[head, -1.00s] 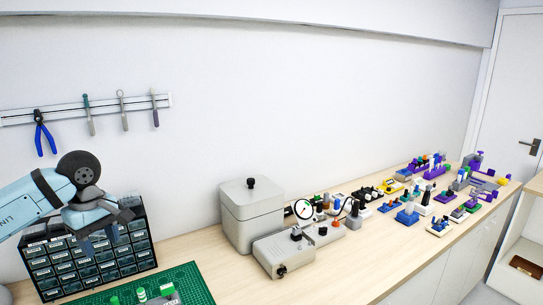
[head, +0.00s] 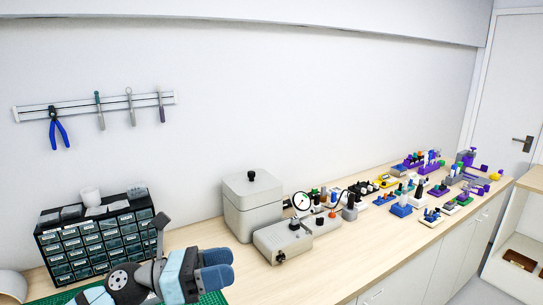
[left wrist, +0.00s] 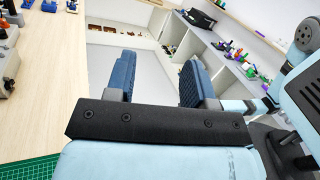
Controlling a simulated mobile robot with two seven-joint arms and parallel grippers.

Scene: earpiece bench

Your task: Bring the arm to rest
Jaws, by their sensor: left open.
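My left arm comes in at the bottom left of the head view, low over the bench. Its left gripper (head: 217,269) points to the right there, with blue fingers, above the edge of the green mat. In the left wrist view the two blue fingers of the left gripper (left wrist: 158,85) stand apart with nothing between them. Beyond them that view shows the floor and the white cabinets. My right gripper is not in view.
A black drawer cabinet (head: 97,244) stands behind my left arm. A grey lidded box (head: 252,207) and a grey instrument box (head: 283,241) stand to its right. Several small coloured fixtures line the bench (head: 352,263) to the far right. Pliers (head: 58,130) hang on the wall rail.

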